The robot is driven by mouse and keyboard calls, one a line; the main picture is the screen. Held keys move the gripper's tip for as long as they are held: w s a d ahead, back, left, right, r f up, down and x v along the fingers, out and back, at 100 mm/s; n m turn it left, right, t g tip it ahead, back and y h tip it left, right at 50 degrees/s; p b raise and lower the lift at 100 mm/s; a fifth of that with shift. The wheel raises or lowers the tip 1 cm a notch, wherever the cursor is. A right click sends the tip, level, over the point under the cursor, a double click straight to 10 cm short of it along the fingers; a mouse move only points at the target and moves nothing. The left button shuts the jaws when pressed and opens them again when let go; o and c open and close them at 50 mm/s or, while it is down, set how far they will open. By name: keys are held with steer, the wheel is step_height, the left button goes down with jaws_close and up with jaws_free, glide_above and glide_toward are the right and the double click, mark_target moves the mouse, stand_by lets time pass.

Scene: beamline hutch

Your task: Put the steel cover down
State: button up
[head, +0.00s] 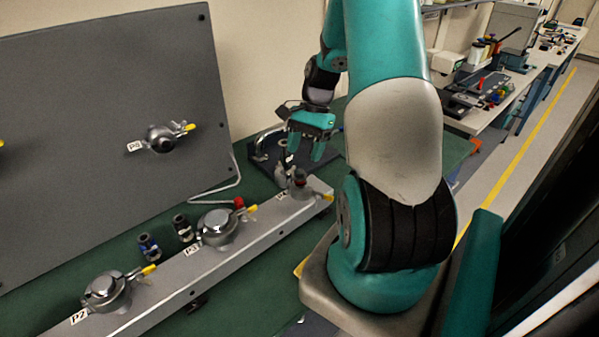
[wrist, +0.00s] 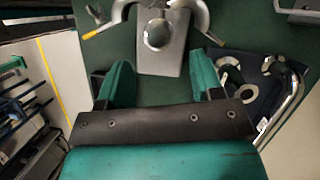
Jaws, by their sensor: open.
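My gripper (head: 308,148) is open above the far end of the grey rail (head: 258,230). In the wrist view its two teal fingers (wrist: 163,80) stand wide apart with nothing between them. In the head view this fitting (head: 299,186) has a dark, reddish top. Domed steel covers sit on the rail at P3 (head: 217,225) and P2 (head: 105,291). I cannot tell which piece is the task's steel cover.
A dark stand with a bent chrome tube (head: 264,148) is beside my gripper. Two small dark fittings (head: 183,228) (head: 149,246) stand behind the rail. A grey panel (head: 80,110) rises at the left, bearing another steel fitting (head: 160,138). Green tabletop shows around the rail.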

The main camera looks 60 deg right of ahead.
mark_target(300, 170)
steer(key=p+x, duration=0.2)
steer(key=x, duration=0.3)
steer(key=shift+s+a, duration=0.1)
steer(key=shift+a, duration=0.05)
steer(key=c, duration=0.9)
steer(key=shift+r, duration=0.1)
step_height(300, 170, up, 20)
steer(key=shift+f+b, duration=0.1)
steer(key=shift+b, duration=1)
